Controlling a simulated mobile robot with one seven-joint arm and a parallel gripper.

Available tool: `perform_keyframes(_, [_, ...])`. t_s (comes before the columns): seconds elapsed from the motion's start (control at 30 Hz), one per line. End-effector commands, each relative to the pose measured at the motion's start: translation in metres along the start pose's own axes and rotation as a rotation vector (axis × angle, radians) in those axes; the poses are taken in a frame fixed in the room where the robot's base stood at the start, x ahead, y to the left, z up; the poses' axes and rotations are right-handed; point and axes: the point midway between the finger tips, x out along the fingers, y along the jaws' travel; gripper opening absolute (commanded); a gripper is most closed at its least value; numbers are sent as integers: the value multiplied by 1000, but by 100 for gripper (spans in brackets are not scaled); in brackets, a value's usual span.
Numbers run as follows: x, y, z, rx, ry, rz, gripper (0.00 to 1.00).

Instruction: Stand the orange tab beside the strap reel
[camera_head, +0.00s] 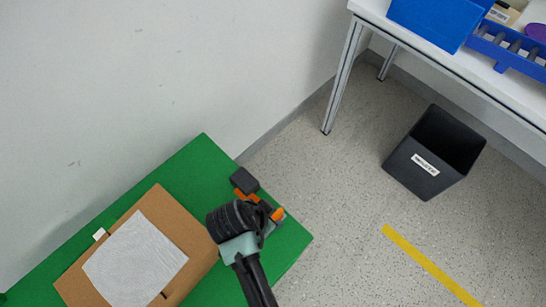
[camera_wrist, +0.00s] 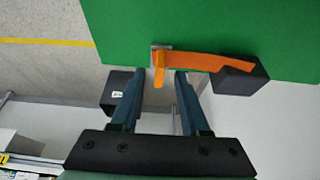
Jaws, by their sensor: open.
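A short orange tab (camera_wrist: 159,70) points out from a small grey piece (camera_wrist: 160,47) at the edge of the green tabletop; it also shows in the head view (camera_head: 278,214). A long orange strip (camera_wrist: 195,62) runs from there to a dark block (camera_wrist: 241,77), which also shows in the head view (camera_head: 244,180). I cannot tell whether this block is the strap reel. My gripper (camera_wrist: 159,74) is open, its fingers on either side of the short tab's end. I see no clear grip or contact. In the head view my arm hides part of the strip.
The green table (camera_head: 290,240) holds a cardboard box (camera_head: 200,240) with a whitish sheet (camera_head: 135,262), left of my arm. A black bin (camera_head: 425,165) stands on the floor. A white table (camera_head: 470,70) with blue containers (camera_head: 425,18) is at upper right. A wall borders the green table.

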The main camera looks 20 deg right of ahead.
Motion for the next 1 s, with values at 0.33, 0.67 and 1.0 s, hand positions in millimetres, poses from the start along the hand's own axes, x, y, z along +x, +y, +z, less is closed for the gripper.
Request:
perform_keyframes(0.33, [-74,-1,-1,1,2,-3,46])
perform_keyframes(0.67, [-95,-3,-2,-2,2,-10,46])
perform_keyframes(1.0, [-243,-156,-96,-216,279,-657,46])
